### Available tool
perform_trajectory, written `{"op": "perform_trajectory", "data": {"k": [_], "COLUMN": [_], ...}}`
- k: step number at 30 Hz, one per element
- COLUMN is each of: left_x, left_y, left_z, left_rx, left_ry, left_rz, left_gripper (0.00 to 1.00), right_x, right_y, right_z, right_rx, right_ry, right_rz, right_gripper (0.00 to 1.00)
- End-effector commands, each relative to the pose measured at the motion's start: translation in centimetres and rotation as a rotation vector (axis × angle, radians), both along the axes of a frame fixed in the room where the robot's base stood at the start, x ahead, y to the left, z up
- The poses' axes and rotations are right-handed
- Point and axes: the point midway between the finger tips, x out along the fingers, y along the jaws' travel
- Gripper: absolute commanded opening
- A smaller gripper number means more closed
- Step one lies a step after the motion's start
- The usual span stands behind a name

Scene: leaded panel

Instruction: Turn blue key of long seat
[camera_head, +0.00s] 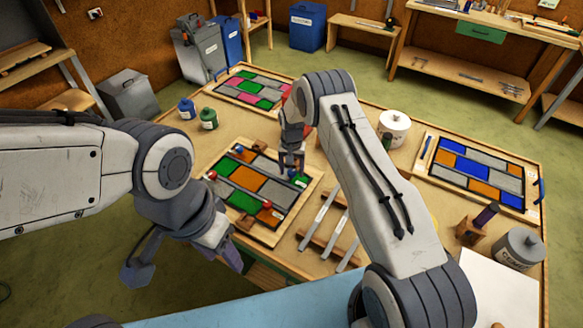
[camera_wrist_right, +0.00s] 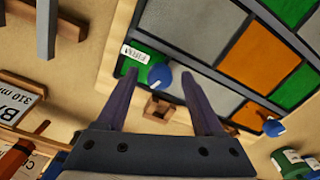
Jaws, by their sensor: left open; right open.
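The leaded panel (camera_head: 243,178) lies in a wooden frame on the table, with green, orange and grey panes. A blue key (camera_wrist_right: 159,76) shows in the right wrist view near a label reading "FIRM" (camera_wrist_right: 137,55). It appears between the fingertips of my right gripper (camera_wrist_right: 159,88), which is open; I cannot tell whether they touch it. In the head view my right gripper (camera_head: 291,168) is over the panel's right side. A small wooden block (camera_wrist_right: 166,108) is beside the key. A second blue knob (camera_wrist_right: 273,127) is at right. My left gripper (camera_head: 186,264) is open and empty, left of the table's front.
Red knobs (camera_head: 267,204) sit around the panel frame. Grey metal strips (camera_head: 337,226) lie on wooden rests to its right.

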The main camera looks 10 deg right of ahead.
Motion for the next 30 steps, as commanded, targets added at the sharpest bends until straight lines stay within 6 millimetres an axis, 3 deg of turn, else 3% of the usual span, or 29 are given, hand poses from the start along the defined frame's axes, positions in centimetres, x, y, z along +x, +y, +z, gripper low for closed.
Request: {"op": "perform_trajectory", "data": {"k": [7,12,13,22,30], "left_x": [0.0,0.0,0.0,0.0,0.0], "left_y": [0.0,0.0,0.0,0.0,0.0], "left_z": [0.0,0.0,0.0,-0.5,-2.5], "left_rx": [0.000,0.000,0.000,0.000,0.000], "left_ry": [0.000,0.000,0.000,0.000,0.000], "left_rz": [0.000,0.000,0.000,0.001,0.004], "left_gripper": [0.50,0.50,0.50,0.50,0.50], "right_x": [0.0,0.0,0.0,0.0,0.1], "right_y": [0.0,0.0,0.0,0.0,0.0], "right_z": [-0.1,-0.1,-0.1,-0.2,-0.4], "right_rx": [0.000,0.000,0.000,0.000,0.000], "right_ry": [0.000,0.000,0.000,-0.001,-0.002], "right_rz": [0.000,0.000,0.000,0.026,0.168], "right_gripper": [0.69,0.04,0.00,0.00,0.00]}}
